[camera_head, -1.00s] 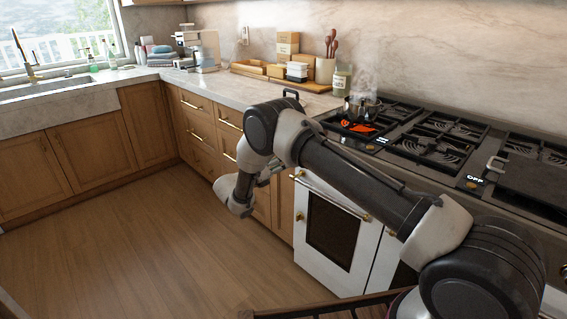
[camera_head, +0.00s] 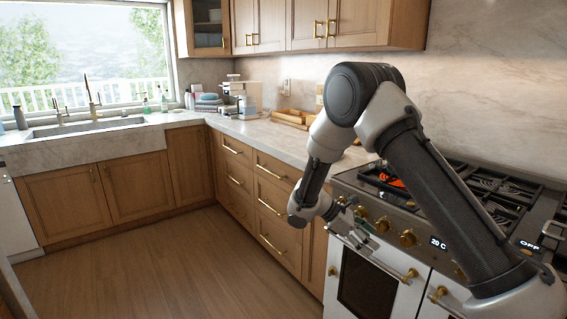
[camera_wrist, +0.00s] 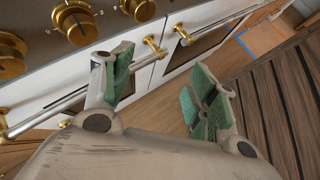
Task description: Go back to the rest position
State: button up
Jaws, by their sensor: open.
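My gripper (camera_head: 366,238) is in front of the stove, just below its knob panel and near the oven door handle. My arm bends up and over from the lower right, with the wrist hanging low. In the wrist view my gripper (camera_wrist: 160,82) shows two green-padded fingers spread apart. Nothing is between them. The left finger overlaps the oven handle in that picture; I cannot tell whether they touch.
The stove (camera_head: 345,192) has brass knobs (camera_head: 409,238) and white oven doors (camera_head: 345,262). Wooden drawers (camera_head: 270,195) and a sink (camera_head: 90,126) lie to the left. The wooden floor (camera_head: 150,265) there is clear. A dark slatted surface (camera_wrist: 290,95) shows at right in the wrist view.

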jog(key=s+d+r+m+t+y, duration=0.2)
jog(key=s+r+m, duration=0.3)
jog(key=s+r, duration=0.4)
jog(key=s+d+r+m+t+y, duration=0.1)
jog(key=s+d+r+m+y, duration=0.4)
jog(key=s+r, duration=0.3)
jog(key=s+d+r+m+t+y, duration=0.2)
jog(key=s+r+m, duration=0.3)
jog(key=s+r, duration=0.4)
jog(key=s+d+y, duration=0.1)
jog(key=s, duration=0.3)
jog(key=shift+s+d+r+m+t+y, duration=0.3)
jog(key=shift+m, duration=0.1)
